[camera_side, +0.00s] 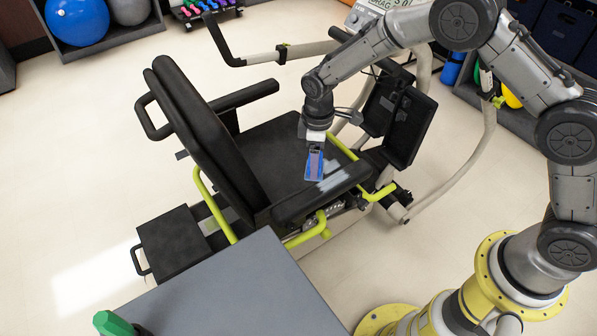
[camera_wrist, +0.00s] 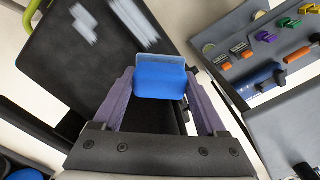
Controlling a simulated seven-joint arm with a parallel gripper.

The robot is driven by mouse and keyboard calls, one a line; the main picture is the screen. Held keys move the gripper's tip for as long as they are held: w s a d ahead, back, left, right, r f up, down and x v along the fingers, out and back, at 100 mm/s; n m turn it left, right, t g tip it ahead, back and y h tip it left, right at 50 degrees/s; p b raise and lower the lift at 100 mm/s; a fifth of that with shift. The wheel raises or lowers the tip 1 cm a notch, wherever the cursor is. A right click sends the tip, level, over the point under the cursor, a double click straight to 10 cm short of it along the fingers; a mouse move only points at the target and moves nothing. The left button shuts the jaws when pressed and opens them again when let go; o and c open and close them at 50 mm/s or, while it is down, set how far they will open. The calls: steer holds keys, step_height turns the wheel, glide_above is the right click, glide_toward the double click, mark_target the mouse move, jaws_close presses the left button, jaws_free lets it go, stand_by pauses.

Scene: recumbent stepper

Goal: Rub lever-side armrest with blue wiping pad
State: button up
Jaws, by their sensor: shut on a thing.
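My gripper (camera_side: 315,147) is shut on the blue wiping pad (camera_side: 314,166), which hangs below it in the side view. In the wrist view the pad (camera_wrist: 160,80) sits between the two fingers. The near black armrest (camera_side: 291,208) of the stepper carries pale smudges (camera_side: 343,178) on its top. The pad is at the inner edge of this armrest in the side view; I cannot tell whether it touches. In the wrist view pale smudges (camera_wrist: 135,22) show on a black surface (camera_wrist: 75,65) beyond the pad.
The seat back (camera_side: 205,125) and the far armrest (camera_side: 245,95) are to the left. Yellow-green bars (camera_side: 305,236) run beneath the near armrest. A black panel (camera_side: 408,125) stands to the right of the seat. A grey tabletop (camera_side: 235,290) lies in front.

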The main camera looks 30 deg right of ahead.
mark_target(323, 164)
steer(key=d, duration=0.1)
steer(key=d+f, duration=0.1)
steer(key=shift+w+d+f+m, duration=0.1)
steer(key=shift+d+f+m, duration=0.15)
steer(key=shift+d+m, duration=0.05)
steer(key=shift+f, duration=2.8)
steer(key=shift+d+f, duration=0.1)
steer(key=shift+f, duration=0.85)
steer(key=d, duration=0.3)
steer(key=shift+d, duration=2.8)
steer(key=a, duration=0.8)
steer(key=shift+a, duration=0.35)
steer(key=shift+d, duration=4.35)
steer(key=shift+d+r, duration=0.15)
steer(key=shift+r, duration=0.05)
step_height(323, 164, up, 8)
steer(key=shift+f, duration=0.15)
